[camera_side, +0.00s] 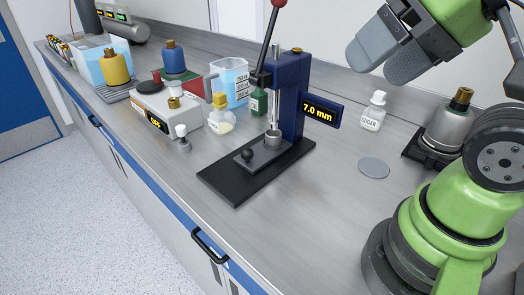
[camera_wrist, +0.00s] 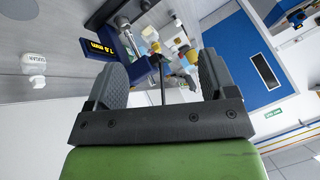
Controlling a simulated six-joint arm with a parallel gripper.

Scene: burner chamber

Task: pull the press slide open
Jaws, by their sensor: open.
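The press (camera_side: 290,95) is a dark blue frame on a black base plate, with a red-knobbed lever raised and a display reading 7.0 mm. Its slide (camera_side: 262,155) is a dark plate low on the base, with a black ball knob (camera_side: 247,154) at the front and a metal cup (camera_side: 273,139) on it under the ram. My gripper (camera_side: 383,55) is high at the upper right, above the counter and apart from the press. Its jaws are open and empty. In the wrist view the open fingers (camera_wrist: 162,85) frame part of the press (camera_wrist: 120,38); the slide is not clear there.
A hotplate-like device (camera_side: 168,104), small bottle (camera_side: 220,114) and blue-liquid container (camera_side: 230,80) stand left and behind. The counter in front of the disc is clear.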

